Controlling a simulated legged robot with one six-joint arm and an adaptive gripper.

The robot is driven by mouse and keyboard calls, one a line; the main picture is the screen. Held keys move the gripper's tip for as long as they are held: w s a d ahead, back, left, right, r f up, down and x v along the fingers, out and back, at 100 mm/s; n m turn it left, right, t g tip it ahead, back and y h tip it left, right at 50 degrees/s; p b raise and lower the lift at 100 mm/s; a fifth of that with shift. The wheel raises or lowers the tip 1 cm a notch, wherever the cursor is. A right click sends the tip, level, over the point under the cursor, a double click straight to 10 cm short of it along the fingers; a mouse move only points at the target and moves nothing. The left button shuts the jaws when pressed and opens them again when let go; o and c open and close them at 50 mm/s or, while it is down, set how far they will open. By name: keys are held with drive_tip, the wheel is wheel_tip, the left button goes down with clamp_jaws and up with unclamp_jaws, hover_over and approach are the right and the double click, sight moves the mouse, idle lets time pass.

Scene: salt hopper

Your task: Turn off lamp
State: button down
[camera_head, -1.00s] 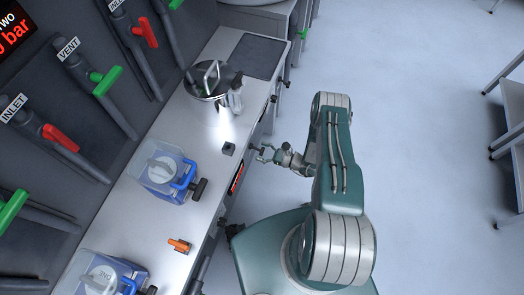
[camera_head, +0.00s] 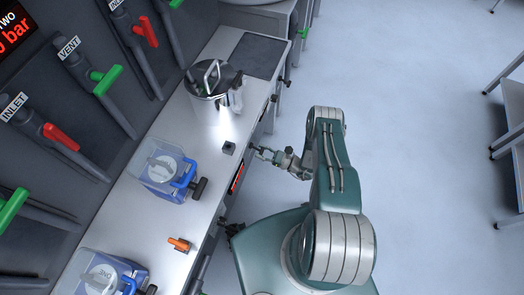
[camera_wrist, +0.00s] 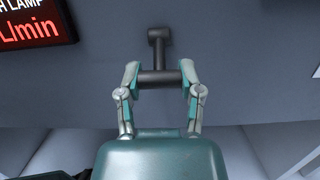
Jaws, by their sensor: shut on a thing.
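In the wrist view, my gripper (camera_wrist: 159,75) has one finger at each end of the crossbar of a dark T-shaped handle (camera_wrist: 160,78). It is shut on this handle. The handle's stem (camera_wrist: 158,45) joins a grey panel (camera_wrist: 230,85). In the head view, my gripper (camera_head: 262,153) is at the front face of the bench; the handle is too small to make out clearly there. A bright patch of light (camera_head: 225,128) lies on the benchtop beside the metal pot. No lamp body can be told apart.
A red-lit display (camera_wrist: 35,25) with partly cut-off text "LAMP" is at upper left in the wrist view. On the bench (camera_head: 150,225) are a metal pot (camera_head: 213,83), a clear container (camera_head: 165,172), and an orange piece (camera_head: 179,244). Open floor (camera_head: 420,130) lies to the right.

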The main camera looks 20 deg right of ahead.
drive_tip(key=shift+c, duration=1.2)
unclamp_jaws()
drive_tip(key=v, duration=1.2)
drive_tip(key=shift+w, duration=0.1)
